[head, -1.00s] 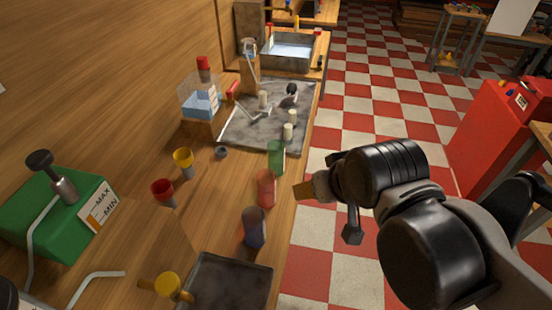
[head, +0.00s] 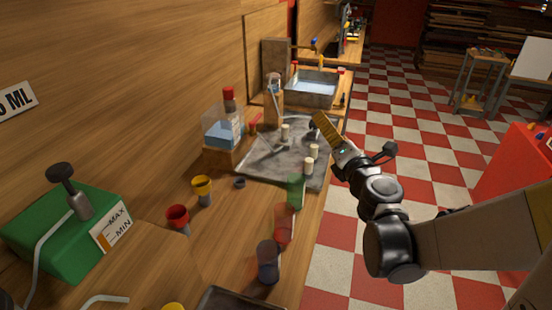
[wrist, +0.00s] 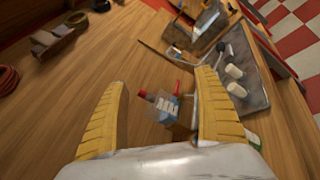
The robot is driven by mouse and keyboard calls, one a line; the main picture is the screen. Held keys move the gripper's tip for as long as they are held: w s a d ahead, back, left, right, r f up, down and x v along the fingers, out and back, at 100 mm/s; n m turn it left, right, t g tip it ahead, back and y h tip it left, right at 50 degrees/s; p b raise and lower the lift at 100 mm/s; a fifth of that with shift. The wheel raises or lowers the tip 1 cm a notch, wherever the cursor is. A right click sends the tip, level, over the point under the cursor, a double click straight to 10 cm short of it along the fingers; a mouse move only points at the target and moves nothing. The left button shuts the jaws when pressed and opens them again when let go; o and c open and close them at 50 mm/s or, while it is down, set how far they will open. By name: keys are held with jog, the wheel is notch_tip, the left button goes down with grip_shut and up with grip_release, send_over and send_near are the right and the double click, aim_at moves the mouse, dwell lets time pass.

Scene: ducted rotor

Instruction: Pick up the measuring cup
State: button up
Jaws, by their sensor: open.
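My gripper (head: 324,128) is open and empty, raised over the far right side of the bench in the head view. Its two yellow ribbed fingers stand wide apart in the wrist view (wrist: 160,78). I cannot tell for sure which vessel is the measuring cup. Translucent green (head: 296,190), red (head: 284,224) and dark blue (head: 268,262) cups stand along the bench's right edge, nearer than the gripper. A yellow cup (head: 202,190) and an opaque red cup (head: 178,219) stand left of them. In the wrist view, a clear tank with blue liquid (wrist: 166,107) shows between the fingers.
A grey tray (head: 262,168) holds several white cylinders. The blue-liquid tank (head: 222,132) stands on a wooden block left of it. A green box (head: 66,232) stands front left; a dark tray (head: 240,300) is at the bottom. A metal basin (head: 312,92) is farther back.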

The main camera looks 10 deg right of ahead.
notch_tip(320, 180, down, 9)
jog(key=a+n+g+y, duration=0.2)
jog(key=a+n+y, duration=0.1)
jog(key=n, duration=0.5)
jog(key=n+g+b, duration=0.1)
jog(key=n+g, duration=0.2)
jog(key=n, duration=0.2)
send_near(298, 180)
jog(key=shift+y, duration=0.4)
jog(key=x, duration=0.4)
jog(key=shift+w+f, duration=0.3)
jog(key=b+x, duration=0.2)
jog(key=x, duration=0.4)
jog(key=shift+w, duration=0.1)
jog(key=shift+d, duration=0.1)
jog(key=c, duration=1.5)
